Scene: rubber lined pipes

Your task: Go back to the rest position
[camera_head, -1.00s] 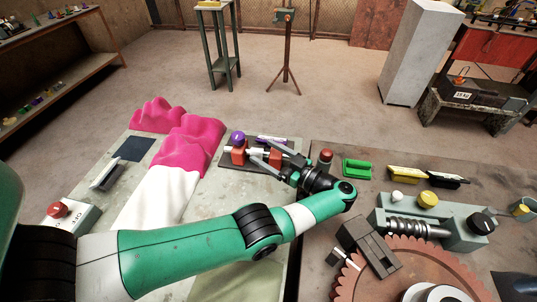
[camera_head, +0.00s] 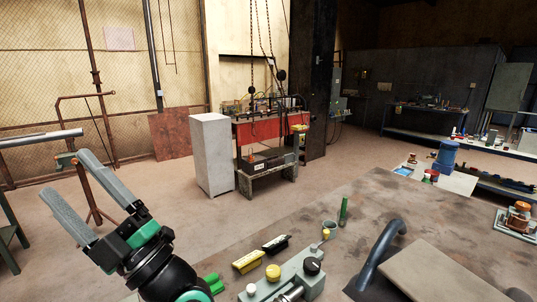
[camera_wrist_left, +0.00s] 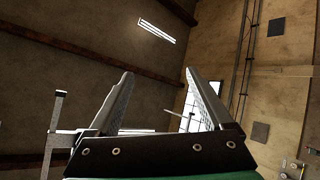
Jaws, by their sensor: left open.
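My left gripper (camera_head: 80,180) is raised at the left of the head view, with its two grey fingers spread apart and nothing between them. It is above the near left side of the workbench, clear of every object. In the left wrist view the open jaws (camera_wrist_left: 158,100) point up toward the ceiling and walls, and the gap between them is empty. My right gripper is not in the frames.
The brown workbench (camera_head: 380,215) fills the lower right. On it are a grey vise-like fixture (camera_head: 290,280), yellow and black brushes (camera_head: 247,262), a green upright cylinder (camera_head: 344,211) and a curved dark handle (camera_head: 380,255). A white cabinet (camera_head: 212,155) stands on the floor behind.

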